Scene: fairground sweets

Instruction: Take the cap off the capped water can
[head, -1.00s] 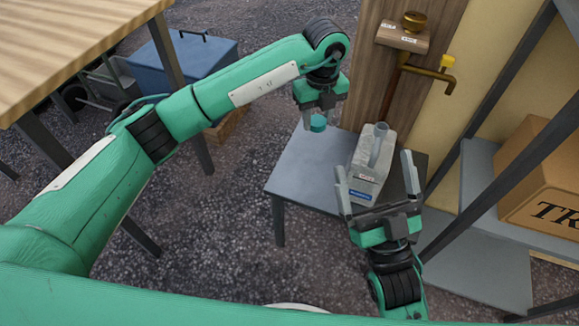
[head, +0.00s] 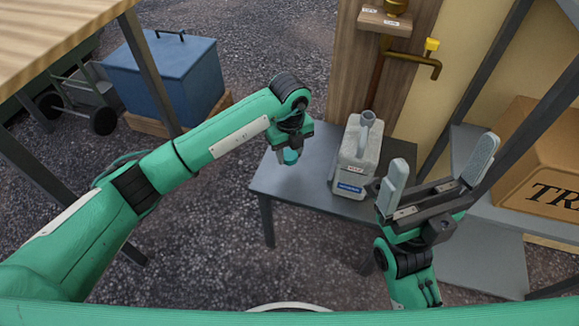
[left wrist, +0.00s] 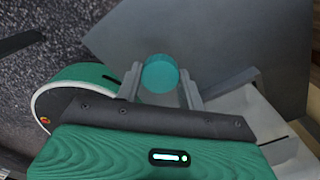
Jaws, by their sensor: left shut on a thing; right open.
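The water can (head: 355,155) is a grey jug with a spout, a handle and a blue label. It stands upright on the grey table, and its spout is open with no cap on it. My left gripper (head: 290,155) is left of the can, over the table's left part. It is shut on a teal cap (left wrist: 160,73), which shows between the fingers in the left wrist view and partly in the head view. My right gripper (head: 437,172) is open and empty, in front of the can and to its right, apart from it.
The grey table (head: 310,172) has bare room left of the can. A brass tap (head: 432,47) with a yellow handle is on the wall behind. A cardboard box (head: 540,165) sits on a shelf at right. A blue chest (head: 165,80) stands at back left.

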